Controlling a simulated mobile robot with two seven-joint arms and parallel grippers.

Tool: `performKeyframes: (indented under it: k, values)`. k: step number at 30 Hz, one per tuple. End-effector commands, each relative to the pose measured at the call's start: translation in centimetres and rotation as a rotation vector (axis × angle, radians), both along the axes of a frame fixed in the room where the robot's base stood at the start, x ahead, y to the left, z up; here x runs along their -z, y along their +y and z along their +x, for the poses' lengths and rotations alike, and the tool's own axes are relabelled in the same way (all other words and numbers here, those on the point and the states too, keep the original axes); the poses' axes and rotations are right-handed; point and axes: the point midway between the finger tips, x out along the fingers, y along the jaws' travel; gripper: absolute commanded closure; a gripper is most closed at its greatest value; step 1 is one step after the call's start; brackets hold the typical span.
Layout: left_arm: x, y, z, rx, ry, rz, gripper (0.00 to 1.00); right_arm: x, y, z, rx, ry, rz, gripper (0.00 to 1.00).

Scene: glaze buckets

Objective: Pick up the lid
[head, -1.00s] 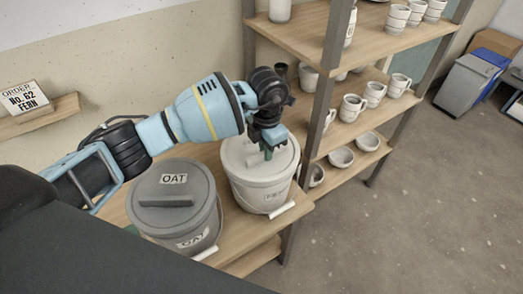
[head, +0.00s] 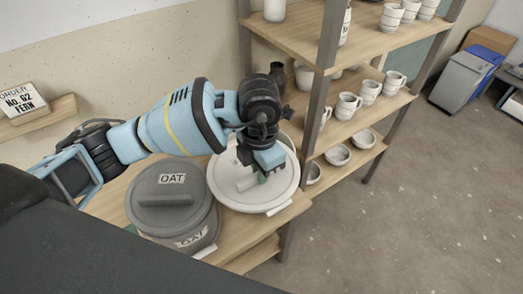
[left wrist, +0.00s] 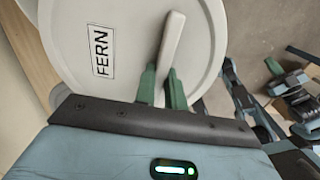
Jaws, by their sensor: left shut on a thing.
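The pale round lid (head: 226,187) with a bar handle is held by my left gripper (head: 262,176). In the left wrist view the lid (left wrist: 120,20) carries a FERN label, and the green fingers (left wrist: 161,88) are shut on its bar handle (left wrist: 171,45). In the head view the lid hides nearly all of the pale bucket below it; only the white grip of the bucket's bail (head: 279,209) shows.
A grey lidded OAT bucket (head: 170,222) stands close to the left on the wooden shelf (head: 240,228). A rack post (head: 313,115) rises to the right, with mugs (head: 347,106) and bowls (head: 338,155) behind it. An order card reading FERN (head: 21,103) stands at far left.

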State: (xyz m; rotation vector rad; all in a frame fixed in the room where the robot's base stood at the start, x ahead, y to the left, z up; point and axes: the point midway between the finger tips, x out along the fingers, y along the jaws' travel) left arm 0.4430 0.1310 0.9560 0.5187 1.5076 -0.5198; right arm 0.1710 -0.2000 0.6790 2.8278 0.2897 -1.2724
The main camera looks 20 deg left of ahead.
Motion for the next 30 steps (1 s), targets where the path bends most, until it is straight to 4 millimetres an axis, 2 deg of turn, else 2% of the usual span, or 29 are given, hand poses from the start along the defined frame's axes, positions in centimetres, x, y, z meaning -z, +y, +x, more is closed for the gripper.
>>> performKeyframes:
  k: [3,9,20,25,30]
  values:
    - [-0.2,-0.5,-2.1,0.003,-0.001,0.000,1.00,0.0,0.0,0.0,0.000,0.000,0.000,1.00]
    - [-0.4,-1.1,-4.3,0.001,-0.001,0.001,1.00,0.0,0.0,0.0,0.000,0.000,0.000,1.00]
    - [-0.5,-1.1,-5.0,0.020,-0.001,0.001,1.00,0.0,0.0,-0.2,0.000,0.003,-0.001,1.00]
    - [-0.5,-0.4,-5.0,0.186,-0.001,0.001,1.00,0.0,-0.1,-0.2,-0.001,0.003,-0.001,1.00]
    - [-0.6,0.9,-5.0,0.491,0.001,0.000,1.00,0.0,-0.1,-0.2,-0.001,0.003,-0.001,1.00]
